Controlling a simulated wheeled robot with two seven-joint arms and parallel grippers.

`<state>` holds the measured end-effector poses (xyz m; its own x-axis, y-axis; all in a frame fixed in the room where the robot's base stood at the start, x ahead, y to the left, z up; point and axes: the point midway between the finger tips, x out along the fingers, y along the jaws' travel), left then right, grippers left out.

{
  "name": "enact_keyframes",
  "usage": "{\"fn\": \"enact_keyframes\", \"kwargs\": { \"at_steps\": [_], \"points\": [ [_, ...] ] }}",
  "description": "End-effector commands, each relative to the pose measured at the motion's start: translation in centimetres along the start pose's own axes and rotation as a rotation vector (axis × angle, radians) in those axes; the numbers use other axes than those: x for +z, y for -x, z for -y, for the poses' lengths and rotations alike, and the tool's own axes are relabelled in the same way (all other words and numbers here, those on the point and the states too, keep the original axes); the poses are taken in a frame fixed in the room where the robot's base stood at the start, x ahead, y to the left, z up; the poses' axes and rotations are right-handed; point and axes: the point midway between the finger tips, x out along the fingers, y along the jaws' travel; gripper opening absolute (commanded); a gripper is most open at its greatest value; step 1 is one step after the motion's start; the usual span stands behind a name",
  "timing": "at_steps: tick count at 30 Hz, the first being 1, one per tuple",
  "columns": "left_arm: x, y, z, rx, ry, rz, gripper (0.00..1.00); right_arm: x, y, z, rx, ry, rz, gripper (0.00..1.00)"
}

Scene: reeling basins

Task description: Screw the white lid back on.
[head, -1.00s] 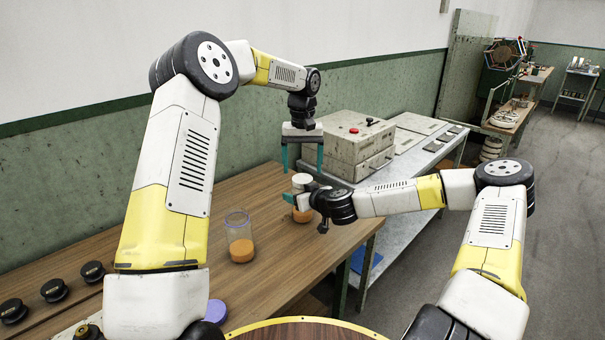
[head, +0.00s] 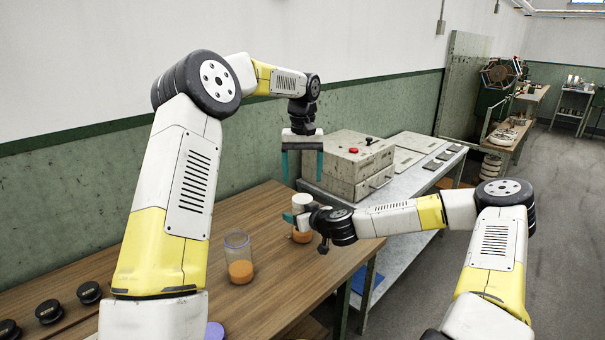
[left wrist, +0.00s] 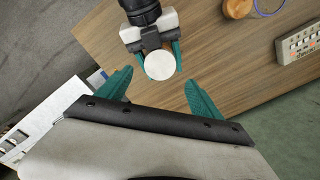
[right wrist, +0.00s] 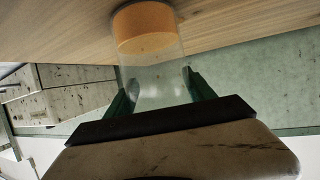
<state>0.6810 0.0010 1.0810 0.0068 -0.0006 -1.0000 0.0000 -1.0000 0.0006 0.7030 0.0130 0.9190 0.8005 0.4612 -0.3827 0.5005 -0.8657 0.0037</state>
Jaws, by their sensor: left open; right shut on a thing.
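The white lid (head: 302,200) sits on top of a clear jar with orange contents (head: 302,237) near the table's right edge. It shows as a white disc (left wrist: 160,65) in the left wrist view. I cannot tell whether it is screwed tight. My right gripper (head: 298,217) is shut around the jar, and the jar's clear wall (right wrist: 152,80) is between its fingers in the right wrist view. My left gripper (head: 302,165) is open and empty, pointing down above the lid with a gap between them.
A second clear jar with orange contents (head: 239,260) stands open to the left on the wooden table (head: 200,255). A purple lid (head: 214,331) lies near the front edge. Several black knobs (head: 49,311) are at the left. A grey box (head: 350,165) stands behind on a metal bench.

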Motion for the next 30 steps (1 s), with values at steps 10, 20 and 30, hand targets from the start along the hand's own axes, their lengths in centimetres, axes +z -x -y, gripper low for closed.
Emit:
{"fn": "enact_keyframes", "kwargs": {
  "at_steps": [10, 20, 30],
  "points": [
    [0.1, -5.2, 0.0, 0.0, -0.001, 0.004, 0.75, 0.1, 0.0, 0.0, 0.0, -0.001, 0.002, 0.0],
    [0.0, -7.6, 0.0, 0.0, 0.0, 0.001, 0.75, 0.1, 0.0, 0.0, 0.0, -0.001, 0.002, 0.0],
    [0.0, -7.7, 0.0, 0.0, 0.0, 0.001, 0.58, 0.1, 0.0, 0.0, 0.0, 0.0, 0.002, 0.0]
  ]
}}
